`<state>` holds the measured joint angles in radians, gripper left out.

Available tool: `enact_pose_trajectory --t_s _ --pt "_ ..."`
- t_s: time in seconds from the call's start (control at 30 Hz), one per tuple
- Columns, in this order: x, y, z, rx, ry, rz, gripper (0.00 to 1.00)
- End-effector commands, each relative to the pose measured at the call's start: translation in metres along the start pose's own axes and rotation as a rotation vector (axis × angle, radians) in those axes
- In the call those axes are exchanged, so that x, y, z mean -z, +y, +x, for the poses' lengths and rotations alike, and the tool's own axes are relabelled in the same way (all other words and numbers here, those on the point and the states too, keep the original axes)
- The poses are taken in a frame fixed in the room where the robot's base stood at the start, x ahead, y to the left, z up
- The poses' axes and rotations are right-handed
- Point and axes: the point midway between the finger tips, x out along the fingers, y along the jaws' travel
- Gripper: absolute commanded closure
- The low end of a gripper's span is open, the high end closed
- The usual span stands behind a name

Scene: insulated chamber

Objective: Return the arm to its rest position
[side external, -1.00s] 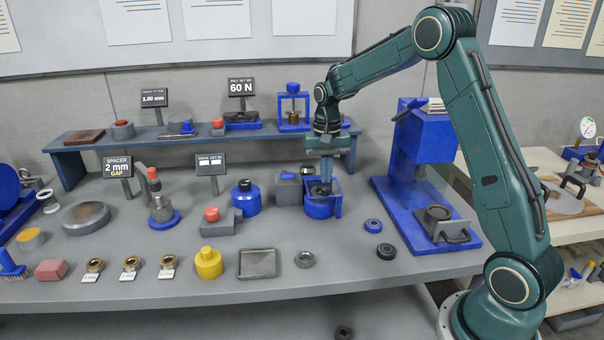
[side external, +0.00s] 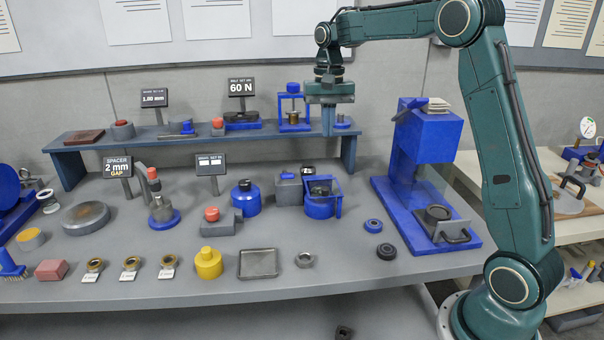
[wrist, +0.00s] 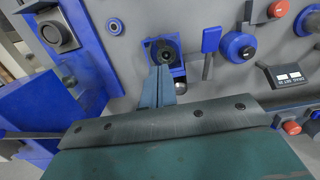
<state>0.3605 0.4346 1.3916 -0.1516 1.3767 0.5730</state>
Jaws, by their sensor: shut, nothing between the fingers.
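My gripper (side external: 328,130) hangs pointing down, high above the bench, in front of the right part of the raised shelf. Its blue fingers are together with nothing between them. In the wrist view my gripper (wrist: 163,72) also shows as closed blue fingers. Below it on the bench stands a blue pot-like fixture (side external: 320,207) with an upright blue frame; the gripper is well clear of it. The same fixture (wrist: 162,56) shows just beyond the fingertips in the wrist view, with a dark round part inside.
A tall blue press (side external: 425,140) stands to the right of the gripper. The raised shelf (side external: 200,138) carries a small blue frame (side external: 293,108) close to the fingers. Two small rings (side external: 386,251) and a metal tray (side external: 258,264) lie in front. The space above the bench is open.

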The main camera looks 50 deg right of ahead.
Motion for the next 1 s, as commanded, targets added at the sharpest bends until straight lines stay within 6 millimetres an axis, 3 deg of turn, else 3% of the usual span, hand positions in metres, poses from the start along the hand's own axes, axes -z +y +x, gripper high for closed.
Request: enact_pose_trajectory --t_s 0.37,0.57,0.77,1.0 --pt "-0.001 0.0 -0.012 0.0 0.002 -0.001 1.0" --pt "-0.012 -0.001 -0.018 0.007 0.016 -0.024 1.0" --pt "-0.042 -0.003 -0.032 0.028 0.058 -0.092 1.0" --pt "-0.095 -0.001 -0.049 0.062 0.133 -0.211 1.0"
